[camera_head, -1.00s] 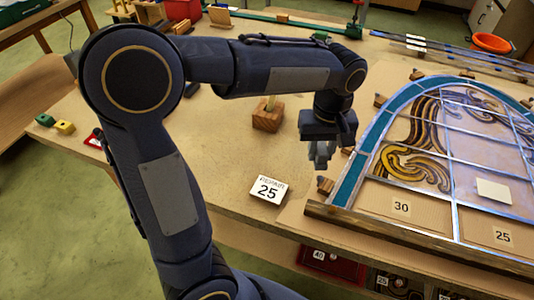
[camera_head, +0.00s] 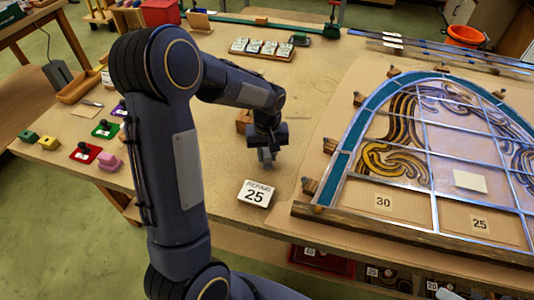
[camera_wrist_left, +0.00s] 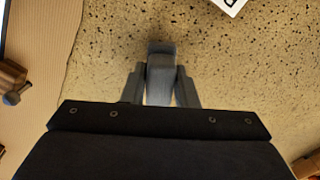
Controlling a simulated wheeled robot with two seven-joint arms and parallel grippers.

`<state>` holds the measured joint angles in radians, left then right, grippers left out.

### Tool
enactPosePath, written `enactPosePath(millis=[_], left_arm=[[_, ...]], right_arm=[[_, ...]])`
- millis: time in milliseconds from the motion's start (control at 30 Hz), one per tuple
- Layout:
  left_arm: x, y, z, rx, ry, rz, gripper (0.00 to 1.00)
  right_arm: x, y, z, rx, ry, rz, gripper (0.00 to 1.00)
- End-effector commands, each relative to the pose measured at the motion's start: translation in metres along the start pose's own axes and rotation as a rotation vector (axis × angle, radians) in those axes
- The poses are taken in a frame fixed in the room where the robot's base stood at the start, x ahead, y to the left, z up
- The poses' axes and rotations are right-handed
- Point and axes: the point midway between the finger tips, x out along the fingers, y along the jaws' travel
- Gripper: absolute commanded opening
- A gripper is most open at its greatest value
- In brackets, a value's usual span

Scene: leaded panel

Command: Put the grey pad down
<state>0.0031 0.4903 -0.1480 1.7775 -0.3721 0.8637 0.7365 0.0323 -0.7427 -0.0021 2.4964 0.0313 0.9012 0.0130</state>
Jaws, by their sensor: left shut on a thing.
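The grey pad (camera_wrist_left: 160,78) is a small grey block between the two fingers of my left gripper (camera_wrist_left: 160,88) in the wrist view. In the head view my left gripper (camera_head: 266,160) is shut on it, fingers pointing down, over the bare tabletop behind the "25" card. The fingers hide part of the pad, and I cannot tell whether it touches the table. My right gripper is not in view.
The white "REPAIR 25" card (camera_head: 256,193) lies just in front of my gripper. The leaded panel (camera_head: 432,160) lies to the right, with wooden blocks along its edge. A wooden block (camera_head: 243,121) stands behind my arm. Small coloured blocks and pads, such as a pink one (camera_head: 110,161), lie at left.

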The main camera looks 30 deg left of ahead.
Motion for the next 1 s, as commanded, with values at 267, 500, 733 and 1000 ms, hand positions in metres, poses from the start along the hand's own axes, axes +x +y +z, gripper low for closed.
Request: enactPosePath(millis=[267, 500, 733, 1000], left_arm=[[0.0073, 0.0, 0.0002, -0.001, 0.0, 0.001, 0.0], [0.0099, 0.0002, 0.0003, -0.001, 0.0, 0.001, 0.33], [0.0098, 0.0002, 0.0004, -0.001, 0.0, 0.001, 0.48], [0.0029, 0.0004, -0.0002, -0.001, 0.002, 0.002, 0.48]], right_arm=[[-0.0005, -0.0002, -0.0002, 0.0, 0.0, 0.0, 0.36], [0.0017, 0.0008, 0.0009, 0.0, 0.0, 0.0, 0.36], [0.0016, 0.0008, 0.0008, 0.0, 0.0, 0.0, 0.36], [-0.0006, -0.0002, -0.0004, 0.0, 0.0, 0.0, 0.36]])
